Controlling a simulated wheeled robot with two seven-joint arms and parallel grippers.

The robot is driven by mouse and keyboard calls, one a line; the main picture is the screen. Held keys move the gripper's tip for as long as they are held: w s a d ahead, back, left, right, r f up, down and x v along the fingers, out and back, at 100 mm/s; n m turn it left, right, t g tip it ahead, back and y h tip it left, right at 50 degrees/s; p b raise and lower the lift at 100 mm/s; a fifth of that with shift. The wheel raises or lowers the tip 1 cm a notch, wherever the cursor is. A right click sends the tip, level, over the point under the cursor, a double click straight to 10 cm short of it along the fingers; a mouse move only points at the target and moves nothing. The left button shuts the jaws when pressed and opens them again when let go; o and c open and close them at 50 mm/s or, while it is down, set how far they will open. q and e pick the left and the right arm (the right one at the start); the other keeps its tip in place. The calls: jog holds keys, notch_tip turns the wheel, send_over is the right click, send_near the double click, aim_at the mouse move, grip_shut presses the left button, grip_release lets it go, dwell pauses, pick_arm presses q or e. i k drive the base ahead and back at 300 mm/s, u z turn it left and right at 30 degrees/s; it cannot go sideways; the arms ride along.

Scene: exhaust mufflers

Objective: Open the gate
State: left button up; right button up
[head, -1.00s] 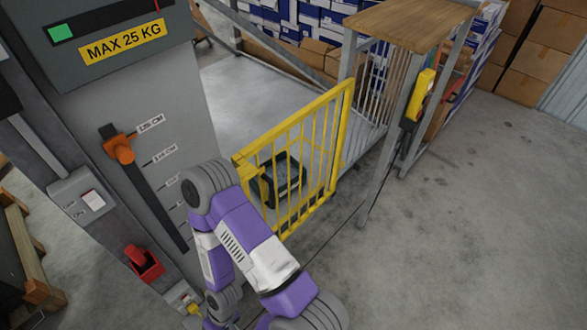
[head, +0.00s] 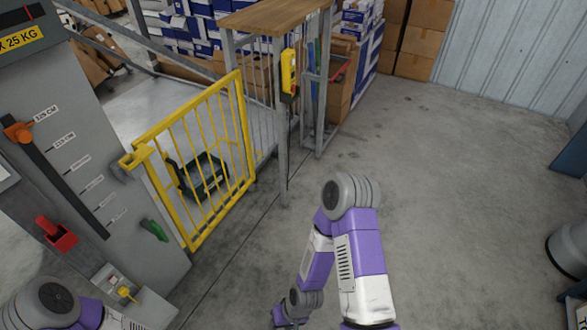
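The yellow barred gate (head: 199,160) stands upright at the left of the head view. It spans from the grey machine column (head: 110,190) to the railing under the wooden top, and looks shut. A yellow bracket (head: 136,157) sits at its upper left corner, by the column. My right arm rises in the lower middle, apart from the gate. The end of that arm, with my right gripper (head: 287,317), is small and dark at the bottom edge; its fingers cannot be made out. Only part of my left arm shows at the lower left; its gripper is out of view.
A dark crate (head: 203,177) shows behind the gate bars. A wooden-topped frame (head: 275,18) with a yellow control box (head: 289,72) stands right of the gate. The column carries a red switch (head: 57,235) and a green handle (head: 154,229). Concrete floor (head: 440,190) is clear at right.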

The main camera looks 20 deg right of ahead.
aim_at(141, 153)
jog(key=u, duration=0.35)
jog(key=i, duration=1.15)
jog(key=u, duration=0.2)
